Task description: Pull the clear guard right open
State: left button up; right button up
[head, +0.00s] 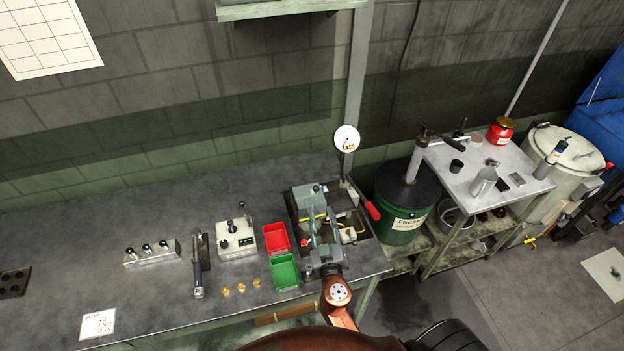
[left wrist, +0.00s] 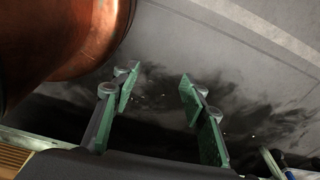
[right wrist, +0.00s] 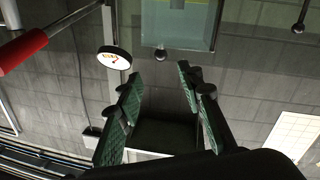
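The clear guard (right wrist: 178,30) shows in the right wrist view as a pale see-through panel at the top, with a round dark knob (right wrist: 161,55) near its lower edge. In the head view the guard is hard to make out on the bolt former (head: 345,212), partly hidden by my right arm. My right gripper (right wrist: 160,85) is open and empty, its fingers spread below the knob, apart from it. In the head view the right gripper (head: 313,240) is over the front of the machine. My left gripper (left wrist: 158,83) is open and empty, over a dark-stained grey surface.
A red lever handle (head: 372,210) sticks out at the machine's right, and a round gauge (head: 346,138) stands behind. Red (head: 276,238) and green (head: 285,272) bins and a control box (head: 235,238) stand to the left. A green drum (head: 405,205) stands right of the bench.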

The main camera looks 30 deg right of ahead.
aim_at(316, 191)
jog(key=p+x, duration=0.1)
jog(key=x, duration=0.2)
jog(key=p+x, duration=0.1)
jog(key=x, duration=0.3)
jog(key=shift+w+r, duration=0.2)
jog(key=shift+w, duration=0.15)
jog(key=p+x, duration=0.1)
jog(key=x, duration=0.3)
jog(key=shift+w+d+f, duration=0.1)
jog(key=shift+w, duration=0.3)
jog(key=shift+c, duration=1.1)
jog(key=c, duration=0.6)
pick_arm(q)
jog(key=r, duration=0.1)
jog(key=s+r, duration=0.1)
jog(key=r, duration=0.1)
jog(key=shift+s+r, duration=0.1)
jog(key=shift+s, duration=0.2)
pick_arm(e)
grip_shut()
